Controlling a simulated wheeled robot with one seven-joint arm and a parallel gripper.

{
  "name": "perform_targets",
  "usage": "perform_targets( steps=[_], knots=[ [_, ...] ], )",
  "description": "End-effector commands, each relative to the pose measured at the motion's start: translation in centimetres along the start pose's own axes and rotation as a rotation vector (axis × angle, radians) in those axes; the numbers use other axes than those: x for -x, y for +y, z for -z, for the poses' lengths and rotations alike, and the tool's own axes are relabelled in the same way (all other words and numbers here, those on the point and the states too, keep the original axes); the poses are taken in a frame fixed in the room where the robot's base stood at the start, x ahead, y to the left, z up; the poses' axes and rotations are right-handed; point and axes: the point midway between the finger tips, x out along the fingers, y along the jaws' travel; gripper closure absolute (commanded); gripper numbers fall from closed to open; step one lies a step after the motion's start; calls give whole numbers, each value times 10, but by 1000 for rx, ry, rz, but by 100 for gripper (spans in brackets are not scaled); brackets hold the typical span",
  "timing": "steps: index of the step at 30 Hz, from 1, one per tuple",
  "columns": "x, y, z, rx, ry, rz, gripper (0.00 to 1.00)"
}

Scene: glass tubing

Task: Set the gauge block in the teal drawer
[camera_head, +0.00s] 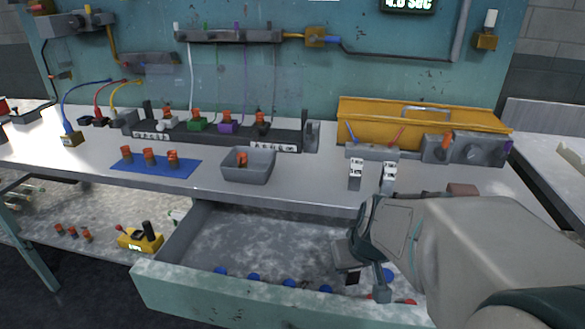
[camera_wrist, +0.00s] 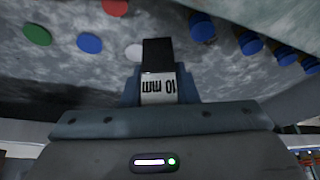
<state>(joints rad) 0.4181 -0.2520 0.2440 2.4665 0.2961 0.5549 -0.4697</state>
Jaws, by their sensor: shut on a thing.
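The gauge block (camera_wrist: 158,60) has a black end and a white band marked "10 mm". In the wrist view it stands out between the fingers of my gripper (camera_wrist: 159,90), which is shut on it. In the head view my gripper (camera_head: 362,262) is over the right part of the open teal drawer (camera_head: 215,293), and a dark piece of the block (camera_head: 352,279) shows below the fingers. The drawer floor is grey and mottled. I cannot tell whether the block touches it.
Several blue caps (camera_head: 288,284) lie along the drawer's front, and red discs (camera_head: 405,301) lie near its right. Bare floor shows in the drawer's middle and left. The worktop above holds a grey bin (camera_head: 248,176), a blue mat (camera_head: 130,168) and a yellow toolbox (camera_head: 385,125).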

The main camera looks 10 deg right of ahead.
Motion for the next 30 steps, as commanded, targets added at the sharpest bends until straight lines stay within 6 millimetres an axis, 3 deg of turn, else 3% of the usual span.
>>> perform_targets(
  steps=[12,30],
  knots=[
    [-62,-1,50,2,-2,3,98],
    [-105,-1,79,2,0,1,98]
  ],
)
